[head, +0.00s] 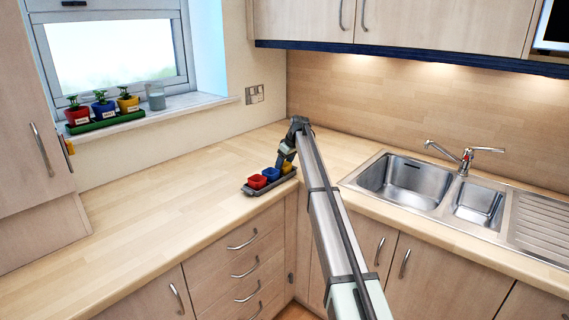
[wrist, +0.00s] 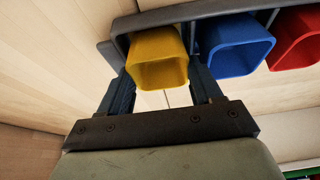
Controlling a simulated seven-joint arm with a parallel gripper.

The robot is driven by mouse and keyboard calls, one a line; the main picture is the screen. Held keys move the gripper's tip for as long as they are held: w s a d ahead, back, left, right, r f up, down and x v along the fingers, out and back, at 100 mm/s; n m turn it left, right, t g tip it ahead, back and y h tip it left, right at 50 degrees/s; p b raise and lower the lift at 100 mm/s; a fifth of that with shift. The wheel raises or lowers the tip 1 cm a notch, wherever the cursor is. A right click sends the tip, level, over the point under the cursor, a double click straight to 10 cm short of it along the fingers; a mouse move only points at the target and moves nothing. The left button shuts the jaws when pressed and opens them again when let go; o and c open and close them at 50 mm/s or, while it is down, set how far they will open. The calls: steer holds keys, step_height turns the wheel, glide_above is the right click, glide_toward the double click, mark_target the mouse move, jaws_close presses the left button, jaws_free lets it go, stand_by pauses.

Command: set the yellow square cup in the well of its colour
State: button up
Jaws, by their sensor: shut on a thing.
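The yellow square cup (wrist: 158,60) is between the two fingers of my gripper (wrist: 160,85) in the wrist view, and the fingers are shut on it. It is at the end of the dark grey tray (wrist: 118,42), beside the blue cup (wrist: 236,46). In the head view the yellow cup (head: 287,167) is at the right end of the tray (head: 250,192), partly hidden below my gripper (head: 286,160). I cannot tell whether its base touches the tray's floor. The well beneath it is hidden.
A red cup (head: 257,182) and a blue cup (head: 271,174) stand in the tray on the counter. The sink (head: 405,185) is to the right. Potted plants on a green tray (head: 110,121) stand on the windowsill. The counter left of the tray is clear.

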steer(key=shift+f, duration=0.15)
steer(key=o, duration=0.7)
steer(key=v, duration=1.2)
steer(key=shift+r, duration=0.2)
